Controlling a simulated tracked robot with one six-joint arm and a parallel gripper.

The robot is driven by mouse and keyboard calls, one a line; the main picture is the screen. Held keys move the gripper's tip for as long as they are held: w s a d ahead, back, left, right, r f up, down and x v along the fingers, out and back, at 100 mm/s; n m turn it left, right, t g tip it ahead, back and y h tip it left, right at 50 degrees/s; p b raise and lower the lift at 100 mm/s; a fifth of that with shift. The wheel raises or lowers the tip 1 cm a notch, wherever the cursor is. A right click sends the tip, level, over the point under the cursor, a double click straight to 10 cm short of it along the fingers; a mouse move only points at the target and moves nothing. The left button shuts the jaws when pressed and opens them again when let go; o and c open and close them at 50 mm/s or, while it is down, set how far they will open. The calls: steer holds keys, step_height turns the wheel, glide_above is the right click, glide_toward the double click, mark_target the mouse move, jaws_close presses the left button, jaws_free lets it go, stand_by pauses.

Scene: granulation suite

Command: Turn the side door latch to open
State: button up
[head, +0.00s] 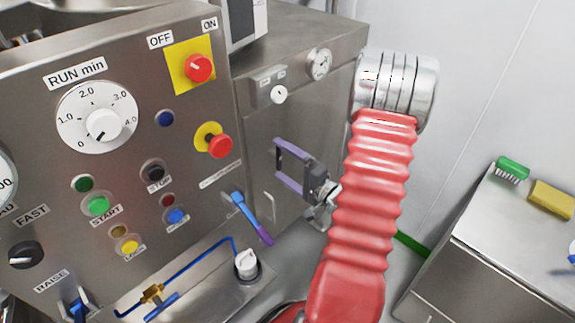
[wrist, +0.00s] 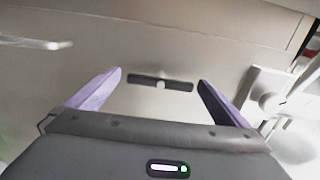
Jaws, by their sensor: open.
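The side door latch (wrist: 176,86) shows in the wrist view as a short dark bar with a pale round hub at its middle, fixed to a metal panel. It lies nearly level in that view, its right end slightly lower. My gripper (wrist: 160,77) is open, with one purple finger on each side of the bar and a gap at both ends. In the head view my gripper (head: 277,162) is in front of the machine's side panel (head: 257,131). I cannot make out the latch in the head view. The fingers look apart from the bar.
A metal pull handle (head: 269,205) is below my gripper on the side panel. A blue-and-purple lever (head: 253,218) sticks out at the front corner. A gauge (head: 319,63) and white knob (head: 279,94) are above. A steel cabinet (head: 500,245) stands right.

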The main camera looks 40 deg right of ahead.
steer(key=shift+s, duration=0.1)
steer(key=s, duration=1.3)
steer(key=shift+s+d, duration=0.2)
steer(key=shift+s, duration=0.1)
stand_by(0.5)
